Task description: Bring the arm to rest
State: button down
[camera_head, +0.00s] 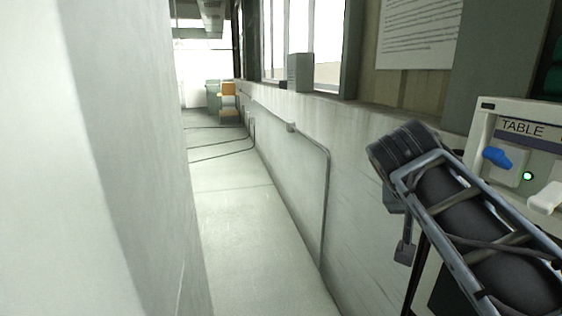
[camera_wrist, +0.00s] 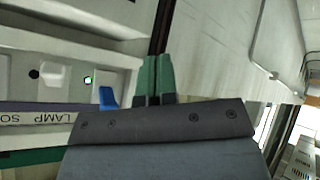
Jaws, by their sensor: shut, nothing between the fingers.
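My gripper (camera_wrist: 152,80) shows in the wrist view as two green fingers side by side with no visible gap, and nothing is between them. The fingers appear close beside a blue switch (camera_wrist: 107,98) on a control panel; I cannot tell whether they touch it. In the head view my arm (camera_head: 470,230) reaches up from the lower right corner, bent at a dark joint, in front of the panel (camera_head: 485,125). My fingers cannot be made out clearly in the head view. The blue switch (camera_head: 497,157) is also visible there.
The panel, labelled TABLE, carries a lit green lamp (camera_head: 527,176) and a white switch (camera_head: 546,198). A pale wall (camera_head: 110,160) stands close on the left. A clear floor passage (camera_head: 240,230) runs ahead. A grey box (camera_head: 299,72) sits on the window ledge.

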jog(key=s+a+f+n+g+y+p, duration=0.1)
jog(key=s+a+f+n+y+p, duration=0.1)
jog(key=f, duration=0.7)
jog(key=s+a+f+n+g+y+p, duration=0.1)
jog(key=s+a+f+n+y+p, duration=0.2)
jog(key=s+a+f+y+p, duration=0.2)
notch_tip(320, 180, down, 4)
jog(key=a, duration=0.2)
jog(key=shift+a+r+y, duration=0.15)
jog(key=shift+a+y, duration=0.15)
